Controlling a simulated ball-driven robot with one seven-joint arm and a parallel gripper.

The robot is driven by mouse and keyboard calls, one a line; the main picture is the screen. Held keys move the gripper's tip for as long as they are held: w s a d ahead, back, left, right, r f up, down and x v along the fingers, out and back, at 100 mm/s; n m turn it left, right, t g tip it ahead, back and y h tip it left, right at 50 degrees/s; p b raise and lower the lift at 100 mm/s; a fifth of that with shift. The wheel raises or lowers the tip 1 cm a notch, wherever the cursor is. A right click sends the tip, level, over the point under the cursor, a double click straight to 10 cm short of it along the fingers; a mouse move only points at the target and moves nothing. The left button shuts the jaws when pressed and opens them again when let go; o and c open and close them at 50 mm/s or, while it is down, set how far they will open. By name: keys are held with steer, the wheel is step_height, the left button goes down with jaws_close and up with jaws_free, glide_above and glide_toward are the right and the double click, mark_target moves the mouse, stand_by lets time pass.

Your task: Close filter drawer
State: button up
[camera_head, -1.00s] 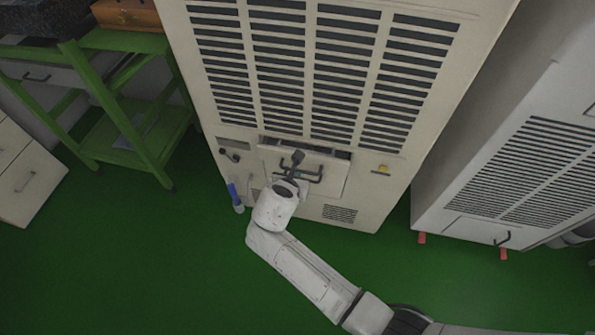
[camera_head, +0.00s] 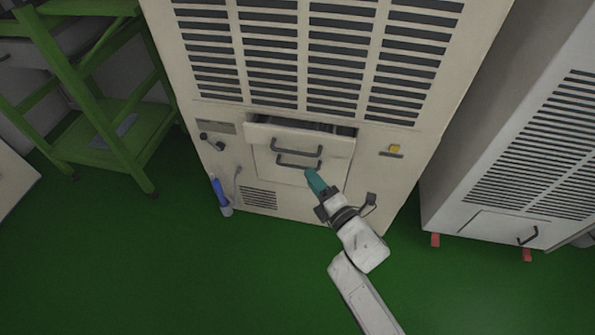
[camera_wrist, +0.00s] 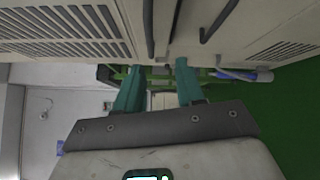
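The filter drawer (camera_head: 268,146) is in the lower front of the tall beige cabinet and stands partly open, with a dark gap along its top. Two dark bar handles (camera_head: 298,165) show in its region, one above the other. My gripper (camera_head: 316,180) has teal fingers and is at the lower right of the handles; whether it touches the drawer cannot be told. In the wrist view, the two teal fingers (camera_wrist: 158,80) are apart with nothing between them. Dark handle bars (camera_wrist: 149,26) show beyond the fingertips there.
The beige cabinet (camera_head: 392,150) has a yellow-marked switch (camera_head: 395,149) right of the drawer and a blue-and-white bottle-like item (camera_head: 220,196) at its lower left. A green cart (camera_head: 105,128) stands left, another cabinet (camera_head: 478,190) right. The green floor (camera_head: 200,275) in front is open.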

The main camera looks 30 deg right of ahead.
steer(key=w+r+t+b, duration=0.1)
steer(key=w+b, duration=0.1)
steer(key=w, duration=0.6)
steer(key=shift+w+d+r+m+b, duration=0.15)
steer(key=shift+w+d+m+b, duration=0.1)
steer(key=shift+w+m+b, duration=0.15)
jaws_close()
stand_by(0.3)
